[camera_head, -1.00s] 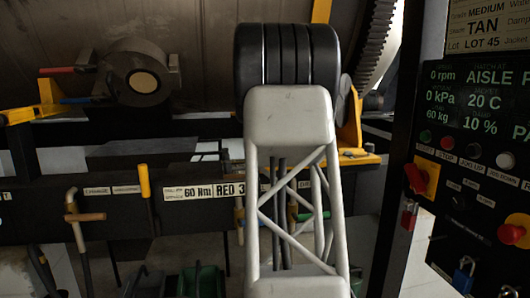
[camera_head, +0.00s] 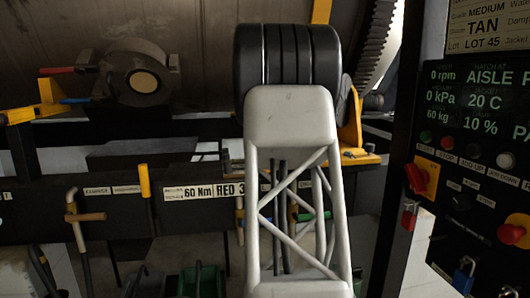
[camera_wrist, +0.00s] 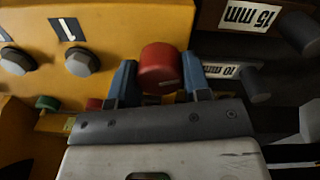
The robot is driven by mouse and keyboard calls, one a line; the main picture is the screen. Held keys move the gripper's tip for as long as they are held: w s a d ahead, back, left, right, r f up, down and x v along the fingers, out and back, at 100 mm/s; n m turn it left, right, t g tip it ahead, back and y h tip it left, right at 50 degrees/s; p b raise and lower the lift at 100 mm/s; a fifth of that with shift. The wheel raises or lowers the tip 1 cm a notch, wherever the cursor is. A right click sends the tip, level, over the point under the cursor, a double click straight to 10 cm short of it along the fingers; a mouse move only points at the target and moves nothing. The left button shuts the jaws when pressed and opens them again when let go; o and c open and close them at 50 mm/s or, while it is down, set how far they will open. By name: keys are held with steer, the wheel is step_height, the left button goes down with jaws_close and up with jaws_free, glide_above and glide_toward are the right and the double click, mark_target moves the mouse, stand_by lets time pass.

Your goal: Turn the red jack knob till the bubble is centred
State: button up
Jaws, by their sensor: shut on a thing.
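The red jack knob (camera_wrist: 160,68) is in the middle of the wrist view, a short red cylinder with a small pale mark on its side. My gripper (camera_wrist: 160,82) has its two blue fingers on either side of the knob and is shut on it. In the head view my own arm stands in front of this spot, so the knob and the gripper are hidden there. I cannot make out a bubble or its vial in either view.
A yellow plate with grey hex bolts (camera_wrist: 82,62) lies left of the knob. Dark cylinders with labels "15 mm" (camera_wrist: 250,15) and "10 mm" stand at right. A control panel (camera_head: 480,150) stands at right in the head view.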

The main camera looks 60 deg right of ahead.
steer(key=shift+n, duration=1.5)
steer(key=o, duration=0.9)
steer(key=shift+r, duration=0.15)
steer(key=shift+a+r, duration=0.1)
steer(key=shift+r, duration=3.7)
